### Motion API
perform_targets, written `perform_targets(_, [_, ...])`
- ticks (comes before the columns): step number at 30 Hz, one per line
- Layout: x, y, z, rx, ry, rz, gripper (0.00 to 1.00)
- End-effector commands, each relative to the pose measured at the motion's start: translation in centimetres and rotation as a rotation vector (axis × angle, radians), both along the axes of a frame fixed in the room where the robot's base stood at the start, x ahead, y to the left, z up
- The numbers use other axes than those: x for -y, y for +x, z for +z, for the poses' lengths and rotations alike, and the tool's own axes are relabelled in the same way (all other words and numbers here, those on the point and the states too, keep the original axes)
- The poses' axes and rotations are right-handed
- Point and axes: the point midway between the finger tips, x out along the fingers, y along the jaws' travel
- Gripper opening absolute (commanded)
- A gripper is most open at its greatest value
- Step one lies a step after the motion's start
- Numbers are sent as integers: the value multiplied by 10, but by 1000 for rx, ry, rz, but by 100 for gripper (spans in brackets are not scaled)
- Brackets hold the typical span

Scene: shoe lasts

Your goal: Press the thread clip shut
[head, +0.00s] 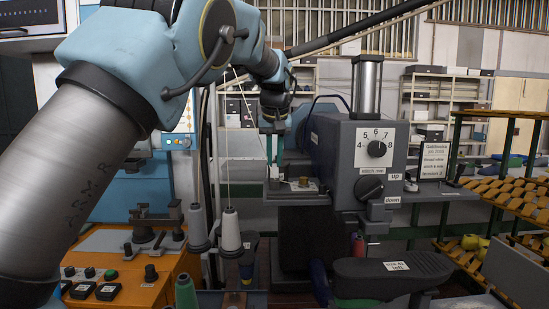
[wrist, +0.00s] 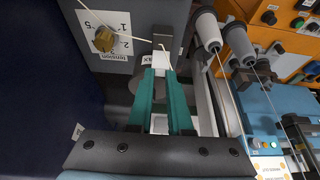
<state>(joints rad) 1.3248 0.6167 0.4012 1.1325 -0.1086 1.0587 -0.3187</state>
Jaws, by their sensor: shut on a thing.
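The thread clip (wrist: 161,61) is a small white block on the side of the grey stitching machine (head: 335,150), seen in the wrist view. My gripper (wrist: 161,73) has its two teal fingers closed on the near end of this block. A pale thread (wrist: 118,33) runs from the upper left to the clip and ends in a short loose piece above it. The fingers hide part of the clip, so I cannot tell whether its jaw is open or shut.
A brass tension knob (wrist: 104,39) sits left of the clip on a white dial plate. White thread cones (head: 231,230) stand at the machine's left, with threads rising past my arm. An orange control bench (head: 125,285) is at lower left. A dark padded arm (head: 390,270) juts out at lower right.

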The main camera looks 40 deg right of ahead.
Motion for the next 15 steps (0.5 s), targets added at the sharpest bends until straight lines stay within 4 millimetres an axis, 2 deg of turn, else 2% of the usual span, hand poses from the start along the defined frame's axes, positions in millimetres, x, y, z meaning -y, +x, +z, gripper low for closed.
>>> perform_targets(15, [-4, -6, -9, 83, -70, -2, 0])
